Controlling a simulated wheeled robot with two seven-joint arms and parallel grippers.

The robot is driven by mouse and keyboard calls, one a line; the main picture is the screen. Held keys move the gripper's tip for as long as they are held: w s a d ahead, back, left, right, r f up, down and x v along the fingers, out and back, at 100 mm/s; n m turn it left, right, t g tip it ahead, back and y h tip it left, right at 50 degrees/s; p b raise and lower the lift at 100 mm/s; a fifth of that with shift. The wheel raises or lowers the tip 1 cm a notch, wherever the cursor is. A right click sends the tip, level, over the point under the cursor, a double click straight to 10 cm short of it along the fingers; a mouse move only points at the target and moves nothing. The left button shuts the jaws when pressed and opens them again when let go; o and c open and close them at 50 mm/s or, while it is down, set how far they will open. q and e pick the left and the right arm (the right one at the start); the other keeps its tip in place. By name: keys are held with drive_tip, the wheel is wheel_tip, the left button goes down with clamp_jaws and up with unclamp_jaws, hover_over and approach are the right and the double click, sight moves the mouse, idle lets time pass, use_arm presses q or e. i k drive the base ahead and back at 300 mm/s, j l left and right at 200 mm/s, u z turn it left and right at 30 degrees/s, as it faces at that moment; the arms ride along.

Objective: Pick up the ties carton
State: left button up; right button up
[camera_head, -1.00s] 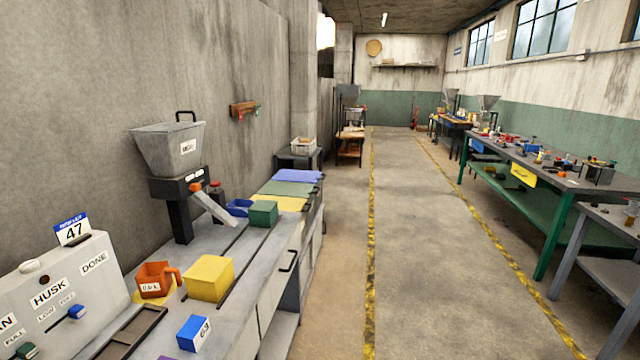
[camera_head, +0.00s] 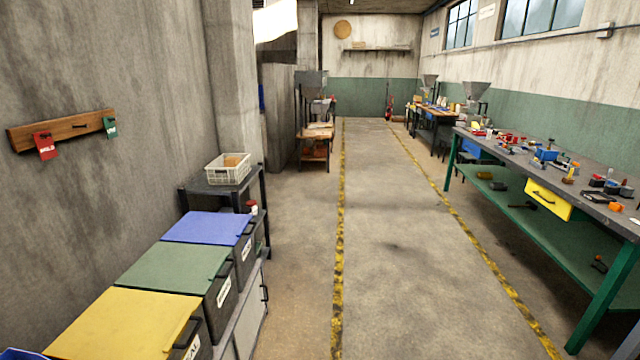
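I cannot pick out a ties carton for certain in the head view. A white crate (camera_head: 228,168) with a tan item (camera_head: 232,161) inside stands on a dark shelf stand (camera_head: 222,190) past the bins; I cannot tell what the tan item is. Many small items lie on the long green-legged bench (camera_head: 565,172) at the right, too small to name. Neither of my grippers is in view.
Bins with yellow (camera_head: 125,325), green (camera_head: 175,267) and blue (camera_head: 207,228) lids line the left wall. A wall rack (camera_head: 65,130) holds red and green tags. The aisle floor (camera_head: 390,230) between yellow lines is clear. Further benches stand at the back.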

sight(229, 161)
drive_tip(key=i, duration=1.35)
drive_tip(key=i+z, duration=0.15)
drive_tip(key=i, duration=1.2)
drive_tip(key=i+u, duration=0.45)
drive_tip(key=i+l+u, duration=0.3)
drive_tip(key=i+u, duration=0.15)
drive_tip(key=i+l+u, duration=0.35)
drive_tip(key=u, duration=0.15)
drive_tip(key=i, duration=0.1)
